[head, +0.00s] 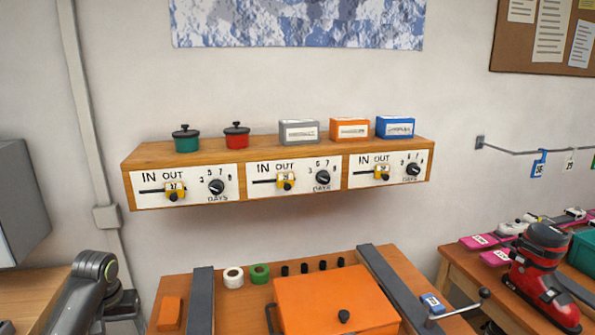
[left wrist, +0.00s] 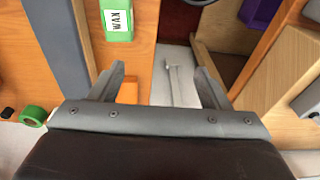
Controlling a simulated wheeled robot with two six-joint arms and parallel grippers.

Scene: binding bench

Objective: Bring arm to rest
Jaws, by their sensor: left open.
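My left arm (head: 95,290) shows at the lower left of the head view, beside the left end of the bench; its gripper is not clearly visible there. In the left wrist view my left gripper (left wrist: 163,82) is open, its two fingers wide apart with nothing held between them. Below the fingers are an orange wood surface, a small orange block (left wrist: 127,92) by the left finger, and a pale floor strip. My right arm and gripper are not in view.
The bench holds an orange box (head: 335,300), dark rails (head: 200,300), white and green tape rolls (head: 233,277), and a lever (head: 470,308). A wall shelf with dials (head: 275,155) hangs above. A right table holds a red boot (head: 545,265).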

